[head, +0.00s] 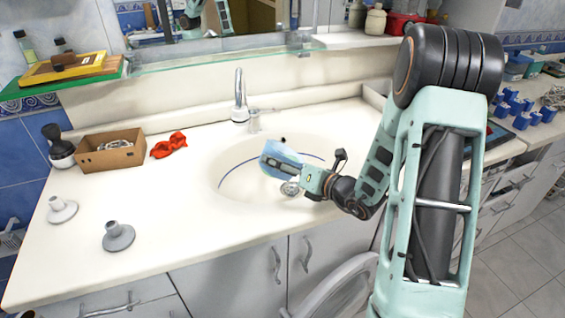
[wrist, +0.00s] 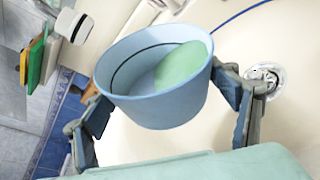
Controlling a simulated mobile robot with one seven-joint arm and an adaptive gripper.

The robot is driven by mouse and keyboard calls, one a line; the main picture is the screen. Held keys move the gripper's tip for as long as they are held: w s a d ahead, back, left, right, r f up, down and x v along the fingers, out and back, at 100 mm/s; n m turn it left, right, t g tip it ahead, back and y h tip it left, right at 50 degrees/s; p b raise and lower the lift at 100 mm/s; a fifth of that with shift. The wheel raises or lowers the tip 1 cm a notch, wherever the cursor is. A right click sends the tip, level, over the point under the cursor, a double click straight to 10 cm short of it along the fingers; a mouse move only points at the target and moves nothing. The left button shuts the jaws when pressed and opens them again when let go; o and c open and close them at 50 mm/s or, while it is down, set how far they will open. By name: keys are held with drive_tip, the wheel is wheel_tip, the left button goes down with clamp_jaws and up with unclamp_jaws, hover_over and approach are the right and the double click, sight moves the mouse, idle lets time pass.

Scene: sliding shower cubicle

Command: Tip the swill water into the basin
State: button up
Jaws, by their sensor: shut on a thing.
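My gripper (head: 287,163) is shut on a light blue cup (head: 279,158) and holds it over the white basin (head: 235,188) in the countertop. In the wrist view the cup (wrist: 160,108) sits between the two fingers of my gripper (wrist: 166,105), its mouth partly facing the camera. A pale green patch, which looks like the swill water (wrist: 181,65), lies inside against the right side, near the rim. The cup looks tilted in the head view. No stream of water shows. The metal drain (head: 290,188) is below the cup; it also shows in the wrist view (wrist: 265,80).
The faucet (head: 239,95) stands behind the basin. A glass shelf (head: 220,52) runs above.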

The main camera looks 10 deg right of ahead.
drive_tip(key=shift+d+r+m+y+p, duration=0.2)
drive_tip(key=shift+r+m+y+p, duration=0.4)
drive_tip(key=shift+r+m+p, duration=0.8)
drive_tip(key=shift+w+d+r+m+t+y+p, duration=0.2)
drive_tip(key=shift+d+r+m+y+p, duration=0.2)
drive_tip(key=shift+m+p, duration=0.5)
drive_tip(key=shift+w+d+r+m+t+y+p, duration=0.2)
drive_tip(key=shift+d+r+m+y+p, duration=0.15)
drive_tip(key=shift+m+p, duration=0.5)
drive_tip(key=shift+w+d+r+m+t+y+p, duration=0.2)
drive_tip(key=shift+d+r+m+p, duration=0.25)
drive_tip(key=shift+m+p, duration=0.5)
drive_tip(key=shift+w+d+r+m+t+y+p, duration=0.1)
drive_tip(key=shift+d+r+m+y+p, duration=0.2)
drive_tip(key=shift+d+m+p, duration=0.55)
drive_tip(key=shift+w+d+r+m+t, duration=0.1)
drive_tip(key=shift+w+m+t, duration=0.1)
drive_tip(key=shift+m, duration=0.55)
drive_tip(key=shift+w+d+m+t, duration=0.1)
drive_tip(key=shift+m+t, duration=0.1)
drive_tip(key=shift+m, duration=0.5)
drive_tip(key=shift+d, duration=0.1)
